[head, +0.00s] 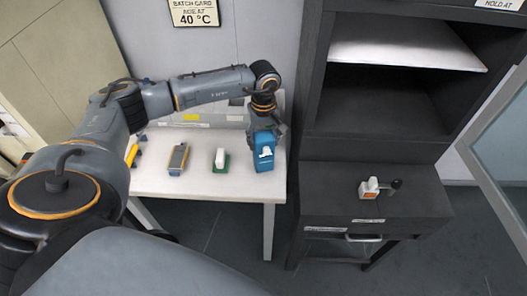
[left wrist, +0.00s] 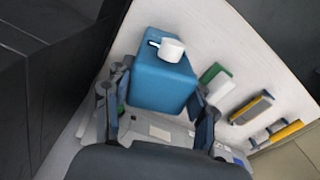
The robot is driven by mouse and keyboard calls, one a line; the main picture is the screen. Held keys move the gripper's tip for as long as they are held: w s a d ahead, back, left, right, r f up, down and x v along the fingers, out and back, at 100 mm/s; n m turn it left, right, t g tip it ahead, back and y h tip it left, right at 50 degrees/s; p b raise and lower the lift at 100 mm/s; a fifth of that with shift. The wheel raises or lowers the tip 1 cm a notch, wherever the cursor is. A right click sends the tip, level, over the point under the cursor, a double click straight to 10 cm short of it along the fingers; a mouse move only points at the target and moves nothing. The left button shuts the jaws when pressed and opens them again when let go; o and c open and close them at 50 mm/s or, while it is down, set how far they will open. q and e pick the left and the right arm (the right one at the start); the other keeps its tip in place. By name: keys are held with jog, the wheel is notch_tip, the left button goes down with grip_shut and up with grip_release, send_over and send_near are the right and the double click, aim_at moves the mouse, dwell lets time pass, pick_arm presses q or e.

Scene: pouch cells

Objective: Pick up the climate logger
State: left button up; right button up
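I cannot tell for certain which thing is the climate logger. On the white table are a white block on a green base (head: 220,160), a grey device with blue and yellow edges (head: 178,159) and a yellow and dark item (head: 133,152). In the left wrist view the white and green block (left wrist: 217,84) and the grey device (left wrist: 252,108) lie right of my gripper. My left gripper (left wrist: 160,115) has its fingers spread wide, by a blue box (left wrist: 160,80) with a white piece on top. Contact with the box is unclear. My right gripper is out of view.
The table (head: 240,188) abuts a dark cabinet (head: 340,190) on its right. A small white and orange item (head: 369,188) and a black-knobbed part (head: 394,184) stand on the cabinet's lower top. A glass door (head: 500,140) stands at far right.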

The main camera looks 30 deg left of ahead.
pick_arm(q)
jog(key=c, duration=0.7)
jog(key=shift+c, duration=0.2)
